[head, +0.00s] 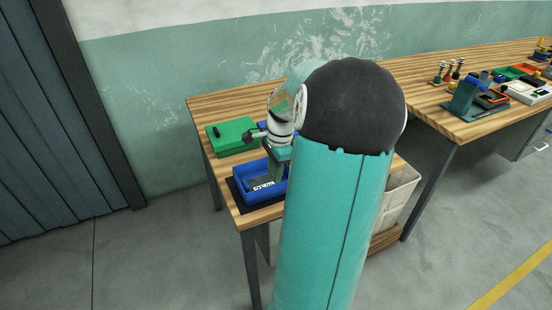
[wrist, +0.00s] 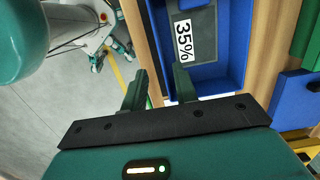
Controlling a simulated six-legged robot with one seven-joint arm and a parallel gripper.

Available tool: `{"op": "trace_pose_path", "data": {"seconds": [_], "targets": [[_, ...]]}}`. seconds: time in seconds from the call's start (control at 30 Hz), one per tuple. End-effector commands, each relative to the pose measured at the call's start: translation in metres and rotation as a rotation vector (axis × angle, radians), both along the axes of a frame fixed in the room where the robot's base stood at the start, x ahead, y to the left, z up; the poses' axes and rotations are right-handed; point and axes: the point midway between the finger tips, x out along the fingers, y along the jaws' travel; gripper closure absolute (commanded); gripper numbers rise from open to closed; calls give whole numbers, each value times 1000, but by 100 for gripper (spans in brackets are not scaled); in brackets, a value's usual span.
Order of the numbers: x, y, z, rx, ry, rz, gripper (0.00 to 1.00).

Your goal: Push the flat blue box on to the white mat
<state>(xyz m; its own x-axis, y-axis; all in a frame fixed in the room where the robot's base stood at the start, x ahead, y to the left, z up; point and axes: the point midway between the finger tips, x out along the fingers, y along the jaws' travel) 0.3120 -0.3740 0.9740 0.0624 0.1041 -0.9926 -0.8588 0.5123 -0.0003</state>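The flat blue box (wrist: 295,100) with a dark knob lies on the table at the right of the wrist view. In the head view only a small blue patch (head: 263,127) shows behind my arm, probably the same box. My arm hides much of the table.
A green box (head: 232,135) with a black knob lies at the table's back left. The blue tray (head: 246,186) holds a grey labelled piece and stands on a black mat at the front left. A yellow thing (wrist: 306,145) shows at the lower right. A second table (head: 480,140) holds several objects.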

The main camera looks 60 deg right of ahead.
Motion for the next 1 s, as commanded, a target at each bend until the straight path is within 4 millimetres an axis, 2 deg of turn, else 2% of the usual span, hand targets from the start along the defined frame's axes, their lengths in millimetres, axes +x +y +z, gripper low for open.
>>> {"op": "trace_pose_path", "data": {"seconds": [0.2, 0.4, 0.57, 0.87, 1.0], "targets": [[4, 5, -41, 4, 2, 2, 71], [6, 8, -70, 3, 0, 2, 71], [7, 9, -80, 1, 0, 2, 71], [7, 9, -81, 0, 0, 2, 71], [7, 9, -81, 0, 0, 2, 99]]}}
